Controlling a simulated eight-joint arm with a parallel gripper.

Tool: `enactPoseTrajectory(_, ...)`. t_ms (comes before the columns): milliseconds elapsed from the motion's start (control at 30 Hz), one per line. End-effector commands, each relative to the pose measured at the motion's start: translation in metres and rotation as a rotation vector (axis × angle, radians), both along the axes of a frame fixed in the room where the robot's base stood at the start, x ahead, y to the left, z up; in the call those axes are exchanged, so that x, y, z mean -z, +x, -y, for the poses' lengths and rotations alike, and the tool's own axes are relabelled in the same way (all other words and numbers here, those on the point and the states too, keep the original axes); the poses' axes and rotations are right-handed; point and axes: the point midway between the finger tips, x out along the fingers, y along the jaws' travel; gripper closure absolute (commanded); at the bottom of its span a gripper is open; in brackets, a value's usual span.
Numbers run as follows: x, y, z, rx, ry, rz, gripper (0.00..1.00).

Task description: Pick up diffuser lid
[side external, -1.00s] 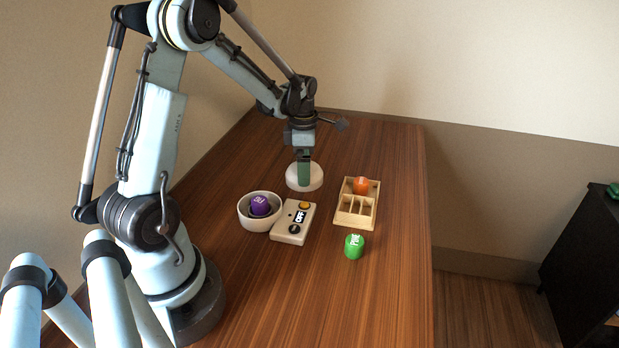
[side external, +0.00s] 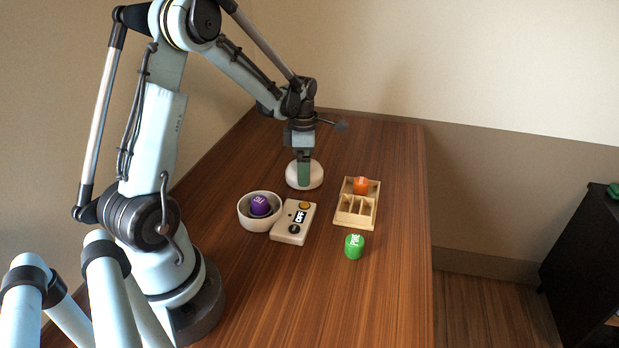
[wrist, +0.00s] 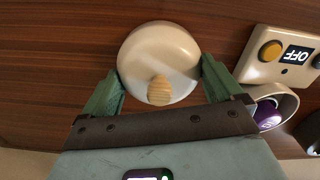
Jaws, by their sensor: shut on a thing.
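The diffuser lid (wrist: 158,48) is a cream, round dome with a light wooden knob (wrist: 159,92). It shows in the side external view as a white rounded shape (side external: 316,176) towards the back of the table. My gripper (wrist: 161,72) has its two green fingers on opposite sides of the lid and is shut on it. In the side external view my gripper (side external: 303,178) points down, and its near finger hides part of the lid. I cannot tell what, if anything, is beneath the lid.
A control box marked OFF (side external: 289,234) and a white bowl (side external: 246,222) with a purple capsule (side external: 260,205) stand nearer. A wooden divided tray (side external: 342,219) with an orange capsule (side external: 361,185) is to the right. A green capsule (side external: 354,246) stands in front. The table's right side is clear.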

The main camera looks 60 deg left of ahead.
Motion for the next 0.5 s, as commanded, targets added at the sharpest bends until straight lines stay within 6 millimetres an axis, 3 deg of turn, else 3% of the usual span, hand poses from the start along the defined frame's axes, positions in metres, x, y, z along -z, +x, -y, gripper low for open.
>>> enactPoseTrajectory(267, -0.039, -0.001, 0.001, 0.001, -0.001, 0.000, 0.37)
enactPoseTrajectory(500, -0.070, -0.001, 0.060, 0.008, -0.001, 0.000, 0.37)
